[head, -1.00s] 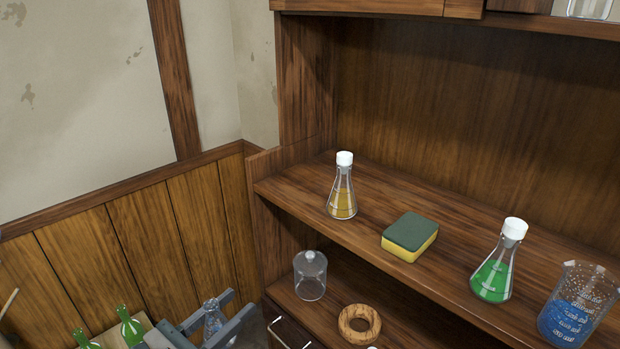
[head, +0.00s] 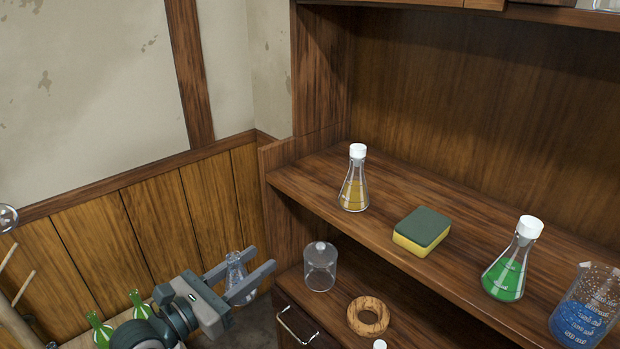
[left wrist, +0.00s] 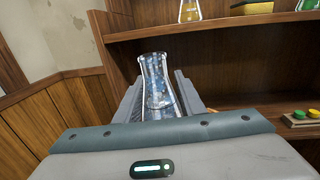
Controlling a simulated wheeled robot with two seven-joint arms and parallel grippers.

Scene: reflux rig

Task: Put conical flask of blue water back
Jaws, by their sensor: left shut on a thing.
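The conical flask of blue water (head: 236,268) is clear glass with a pale blue tint. My left gripper (head: 242,277) is shut on it, with a grey finger on each side. In the left wrist view the flask (left wrist: 157,82) shows between the fingers, its open mouth up. The gripper holds it in the air to the left of the wooden shelf unit, lower than the upper shelf board (head: 300,183). The gripper hides part of the flask in the head view. My right gripper is not in view.
On the upper shelf stand a stoppered yellow flask (head: 354,190), a sponge (head: 422,231), a stoppered green flask (head: 507,270) and a beaker of blue liquid (head: 585,315). Below are a glass bell (head: 320,268) and a cork ring (head: 368,316). Green bottles (head: 100,330) stand at lower left.

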